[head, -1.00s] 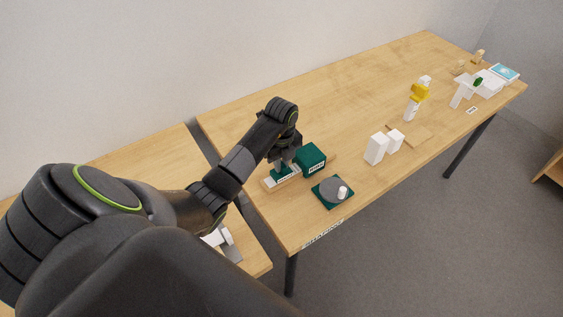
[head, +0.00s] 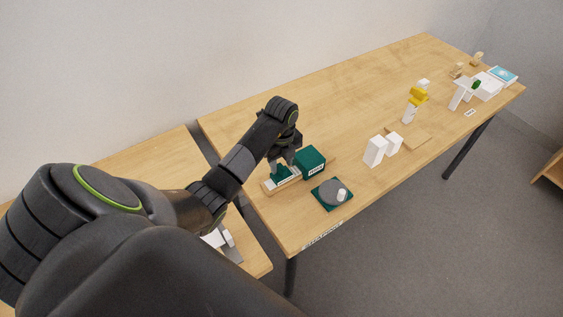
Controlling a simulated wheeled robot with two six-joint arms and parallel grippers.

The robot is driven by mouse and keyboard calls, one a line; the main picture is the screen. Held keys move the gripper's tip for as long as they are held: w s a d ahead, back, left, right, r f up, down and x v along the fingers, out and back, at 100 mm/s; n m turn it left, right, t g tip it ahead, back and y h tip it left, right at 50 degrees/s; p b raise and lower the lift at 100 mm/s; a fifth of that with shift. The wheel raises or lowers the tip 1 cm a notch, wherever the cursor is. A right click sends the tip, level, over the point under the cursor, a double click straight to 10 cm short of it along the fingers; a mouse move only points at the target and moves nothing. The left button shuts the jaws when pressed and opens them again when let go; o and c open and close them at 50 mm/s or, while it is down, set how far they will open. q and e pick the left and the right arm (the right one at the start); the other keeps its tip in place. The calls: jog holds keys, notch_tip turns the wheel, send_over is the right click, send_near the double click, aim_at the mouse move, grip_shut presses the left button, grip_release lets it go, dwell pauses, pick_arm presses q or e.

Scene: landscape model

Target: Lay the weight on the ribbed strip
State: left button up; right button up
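My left gripper (head: 284,161) points down over the near left part of the long table. Just under its fingers is a small dark green piece (head: 281,173) on a narrow light strip (head: 270,187) with a wooden edge and a white face. I cannot tell whether the fingers hold the green piece, nor make out ribs on the strip. A dark green box (head: 310,158) with a white label stands just right of the gripper. I cannot tell for sure which green thing is the weight. My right gripper is not in view.
A grey disc with a white knob (head: 335,191) sits on a dark green square base near the front edge. White blocks (head: 375,151), a yellow-and-white item (head: 411,105) and a white stand (head: 460,94) are farther right. The table's back middle (head: 330,105) is clear.

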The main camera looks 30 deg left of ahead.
aim_at(282, 167)
pick_arm(q)
jog(key=shift+r+p, duration=2.1)
jog(key=shift+r, duration=0.6)
